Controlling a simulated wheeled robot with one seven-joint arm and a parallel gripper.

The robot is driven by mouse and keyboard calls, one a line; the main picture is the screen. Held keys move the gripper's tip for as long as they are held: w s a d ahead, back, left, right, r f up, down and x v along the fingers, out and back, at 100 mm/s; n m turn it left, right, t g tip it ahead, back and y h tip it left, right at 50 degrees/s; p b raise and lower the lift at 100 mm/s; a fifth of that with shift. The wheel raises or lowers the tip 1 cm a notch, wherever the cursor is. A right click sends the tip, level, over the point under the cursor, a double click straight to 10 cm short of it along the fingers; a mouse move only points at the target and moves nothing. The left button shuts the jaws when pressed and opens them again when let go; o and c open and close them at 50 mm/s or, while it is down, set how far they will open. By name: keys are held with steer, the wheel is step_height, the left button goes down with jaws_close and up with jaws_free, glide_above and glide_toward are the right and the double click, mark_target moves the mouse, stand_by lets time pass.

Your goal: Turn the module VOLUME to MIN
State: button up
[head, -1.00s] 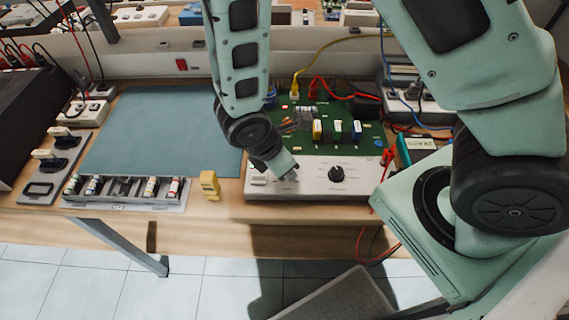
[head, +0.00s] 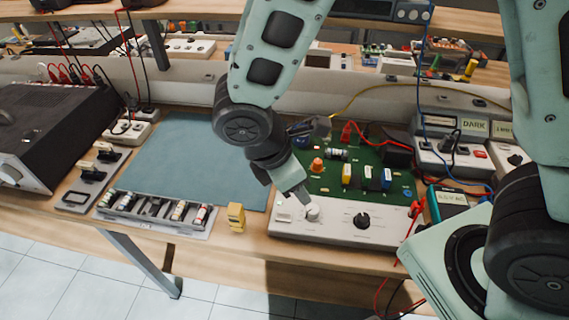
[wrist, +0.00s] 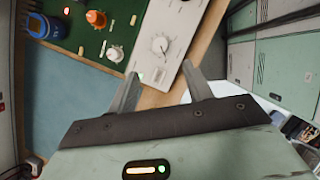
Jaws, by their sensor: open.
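The module is a white control panel (head: 335,228) along the front of a green circuit board (head: 333,182). It has a black knob (head: 361,220) right of centre and a pale knob (head: 312,213) on the left. No VOLUME or MIN lettering is readable. My gripper (head: 303,197) is over the panel's left part, close to the pale knob. In the wrist view my gripper (wrist: 161,88) is open and empty. A pale knob (wrist: 160,45) with scale marks lies beyond the fingertips, not between them. The panel's white face (wrist: 163,25) shows a small green light.
An orange knob (head: 317,165) and upright coloured parts stand on the board. A yellow block (head: 236,216) and a component tray (head: 155,211) are to the left. A blue-green mat (head: 190,155) is bare. Red leads (head: 414,213) hang at the panel's right end.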

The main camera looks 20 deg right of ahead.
steer(key=v, duration=0.5)
steer(key=shift+a+r, duration=0.15)
steer(key=shift+r, duration=0.15)
steer(key=s+r+m+y, duration=0.4)
steer(key=s+m+y, duration=0.1)
steer(key=s+m, duration=0.5)
steer(key=shift+s+d+r+m, duration=0.3)
steer(key=shift+d+m, duration=0.2)
steer(key=shift+m, duration=0.2)
stand_by(1.4)
